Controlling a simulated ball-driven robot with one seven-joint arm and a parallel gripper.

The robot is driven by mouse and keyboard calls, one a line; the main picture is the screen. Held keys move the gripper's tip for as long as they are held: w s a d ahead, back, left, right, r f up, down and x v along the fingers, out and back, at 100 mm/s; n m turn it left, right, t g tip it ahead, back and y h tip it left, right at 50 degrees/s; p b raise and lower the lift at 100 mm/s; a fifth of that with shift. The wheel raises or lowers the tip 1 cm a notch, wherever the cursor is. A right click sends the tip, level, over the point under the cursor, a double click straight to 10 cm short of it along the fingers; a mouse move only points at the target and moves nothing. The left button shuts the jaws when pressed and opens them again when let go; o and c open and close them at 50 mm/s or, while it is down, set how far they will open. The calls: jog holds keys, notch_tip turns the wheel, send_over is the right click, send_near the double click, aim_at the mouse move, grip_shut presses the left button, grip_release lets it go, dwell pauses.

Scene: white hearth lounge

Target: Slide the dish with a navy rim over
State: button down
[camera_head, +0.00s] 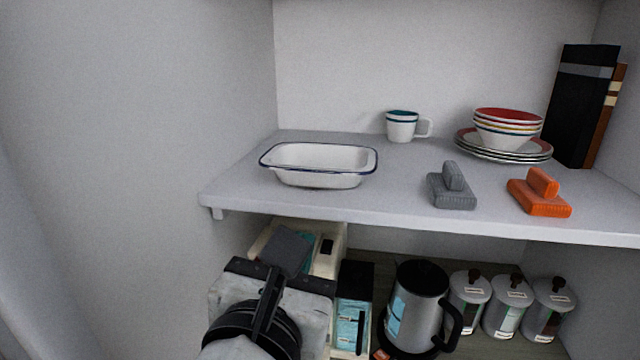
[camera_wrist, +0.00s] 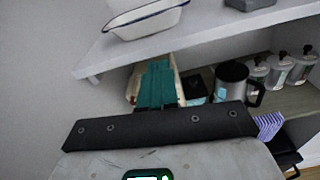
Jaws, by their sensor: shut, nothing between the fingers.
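The white dish with a navy rim (camera_head: 318,168) sits upright on the left part of the upper shelf (camera_head: 400,196), near its front edge. In the wrist view the dish (camera_wrist: 146,22) shows at the top, cut off by the frame. My gripper (camera_head: 290,248) is in front of and below the shelf edge, apart from the dish. In the wrist view its teal fingers (camera_wrist: 156,84) are together and hold nothing.
On the upper shelf are a mug (camera_head: 402,127), stacked bowls and plates (camera_head: 506,135), a grey brush-like block (camera_head: 452,188), an orange one (camera_head: 540,192) and upright books (camera_head: 580,105). The lower shelf holds a kettle (camera_head: 414,305) and several canisters (camera_head: 508,306).

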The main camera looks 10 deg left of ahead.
notch_tip(320, 180, up, 2)
jog(key=a+n, duration=0.1)
jog(key=p, duration=0.3)
send_near(318, 174)
jog(key=shift+t, duration=0.4)
jog(key=w, duration=0.7)
jog(key=shift+d+f, duration=0.25)
jog(key=shift+f, duration=0.05)
jog(key=w, duration=0.2)
jog(key=shift+w+r, duration=0.1)
jog(key=shift+w, duration=0.6)
